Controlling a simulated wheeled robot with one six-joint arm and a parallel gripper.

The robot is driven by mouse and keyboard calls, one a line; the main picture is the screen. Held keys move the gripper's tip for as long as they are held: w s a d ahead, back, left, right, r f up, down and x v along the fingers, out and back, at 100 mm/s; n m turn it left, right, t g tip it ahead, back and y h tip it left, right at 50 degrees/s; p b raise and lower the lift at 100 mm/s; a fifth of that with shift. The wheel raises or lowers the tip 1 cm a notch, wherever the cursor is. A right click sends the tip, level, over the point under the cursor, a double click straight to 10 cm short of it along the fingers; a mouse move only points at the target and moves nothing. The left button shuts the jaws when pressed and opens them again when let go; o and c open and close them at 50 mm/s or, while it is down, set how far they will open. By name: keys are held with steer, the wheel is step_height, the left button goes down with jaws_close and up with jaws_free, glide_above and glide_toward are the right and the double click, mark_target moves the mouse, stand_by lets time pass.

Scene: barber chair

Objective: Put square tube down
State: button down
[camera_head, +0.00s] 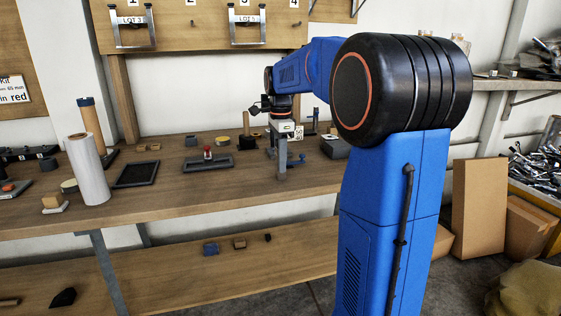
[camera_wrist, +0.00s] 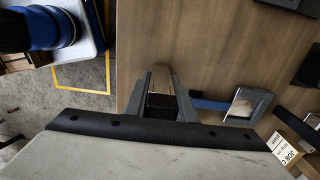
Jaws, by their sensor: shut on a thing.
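My gripper (camera_head: 284,152) is over the right part of the wooden workbench (camera_head: 240,196). It is shut on a grey piece that looks like the square tube (camera_head: 281,164), which hangs upright below the jaws. Its lower end is at or just above the bench top; I cannot tell whether it touches. In the wrist view, the two fingers of my gripper (camera_wrist: 160,80) reach out over bare wood, close to the bench edge. The part between them is dark, and most of the tube is hidden.
A dark grey box (camera_head: 336,147) stands right of my gripper. A grey tray with a red-topped item (camera_head: 208,153), a dark flat tray (camera_head: 136,174) and a white roll (camera_head: 87,170) are to the left. A lower shelf (camera_head: 180,272) holds small blocks. The bench front is mostly clear.

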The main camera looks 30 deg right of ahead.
steer(key=shift+f, duration=0.1)
steer(key=c, duration=1.5)
jaws_free()
step_height(320, 180, up, 12)
steer(key=shift+r, duration=0.15)
steer(key=s+a+f+n+t, duration=0.1)
steer(key=s+a+f+n, duration=0.35)
steer(key=s, duration=0.35)
steer(key=s+a+f+n+t, duration=0.1)
steer(key=s+a+f+n, duration=0.2)
steer(key=s+a+n, duration=0.4)
steer(key=s+a+f+n+t, duration=0.1)
steer(key=s+f+n, duration=0.2)
steer(key=s+f, duration=0.2)
steer(key=s+a+f+n+t, duration=0.1)
steer(key=s+a+f+n, duration=0.1)
steer(key=s+f, duration=0.3)
steer(key=s+a+f+n, duration=0.1)
steer(key=s+f+n, duration=0.3)
steer(key=s+f, duration=0.1)
steer(key=shift+s+a+f+n+t, duration=0.2)
steer(key=shift+s+a+n+t, duration=0.15)
steer(key=shift+s, duration=0.25)
